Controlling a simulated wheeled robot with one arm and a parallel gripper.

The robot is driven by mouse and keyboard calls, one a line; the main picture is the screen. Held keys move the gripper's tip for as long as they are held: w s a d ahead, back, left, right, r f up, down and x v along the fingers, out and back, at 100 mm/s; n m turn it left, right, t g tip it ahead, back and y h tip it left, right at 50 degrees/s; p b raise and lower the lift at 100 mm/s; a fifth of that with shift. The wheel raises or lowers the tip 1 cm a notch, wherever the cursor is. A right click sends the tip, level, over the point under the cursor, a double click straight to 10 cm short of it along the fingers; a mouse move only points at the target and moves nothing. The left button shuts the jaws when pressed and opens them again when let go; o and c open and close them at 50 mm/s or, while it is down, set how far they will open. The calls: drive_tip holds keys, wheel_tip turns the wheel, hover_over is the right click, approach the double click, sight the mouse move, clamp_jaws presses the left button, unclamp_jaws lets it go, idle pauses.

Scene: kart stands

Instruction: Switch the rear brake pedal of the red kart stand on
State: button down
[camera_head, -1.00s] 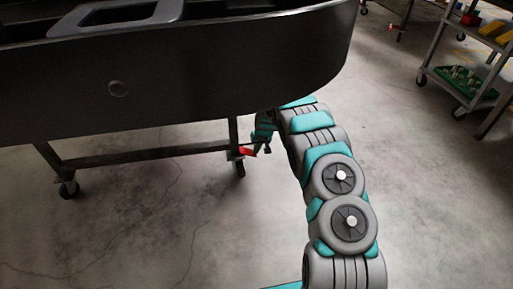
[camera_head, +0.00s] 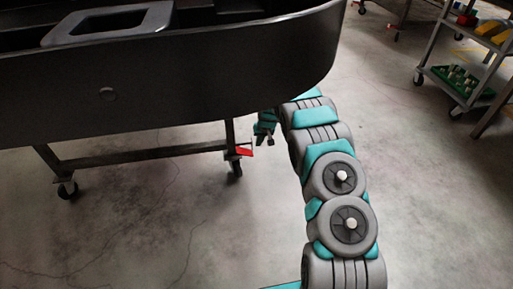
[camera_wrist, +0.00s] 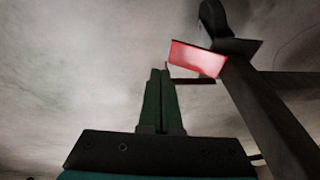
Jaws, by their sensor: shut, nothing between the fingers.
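The red brake pedal (camera_head: 244,151) sits low on the leg of the dark kart stand (camera_head: 150,152), beside a castor. It also shows in the wrist view as a tilted red plate (camera_wrist: 197,58), above and right of my fingertips. My gripper (camera_head: 268,138) is just right of the pedal, partly hidden by my arm. In the wrist view my gripper (camera_wrist: 160,72) has its fingers together with nothing between them. The tips look close to the pedal's left edge, but I cannot tell whether they touch it.
A large black body (camera_head: 170,85) lies on top of the stand, over the pedal. In the wrist view a dark leg (camera_wrist: 265,115) and wheel lie right of my fingers. A shelf trolley (camera_head: 455,75) stands at upper right. The floor in front is clear.

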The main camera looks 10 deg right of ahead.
drive_tip(key=s+d+r, duration=0.2)
drive_tip(key=d+r, duration=0.2)
drive_tip(key=r, duration=0.3)
drive_tip(key=shift+s+r+p, duration=0.2)
drive_tip(key=shift+r+p, duration=0.05)
drive_tip(key=shift+p, duration=0.05)
drive_tip(key=shift+s, duration=0.1)
